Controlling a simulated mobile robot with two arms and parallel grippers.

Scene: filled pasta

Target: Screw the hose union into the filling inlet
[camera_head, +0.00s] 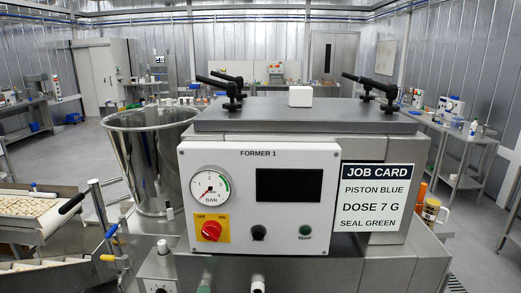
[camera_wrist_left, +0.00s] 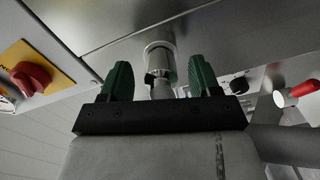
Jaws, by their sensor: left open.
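In the left wrist view my left gripper (camera_wrist_left: 160,62) is open, with one green finger on each side of a metal fitting. The fitting has a wide round collar, which looks like the filling inlet (camera_wrist_left: 158,42), on the grey machine face. A narrower metal piece, which looks like the hose union (camera_wrist_left: 161,88), lines up with the collar between the fingers. Gaps show between both fingers and the metal. I cannot tell how far the union sits in the inlet. The fitting is not clearly seen in the head view. My right gripper is not in view.
In the wrist view, a red-tipped handle (camera_wrist_left: 303,88) is right of the gripper.

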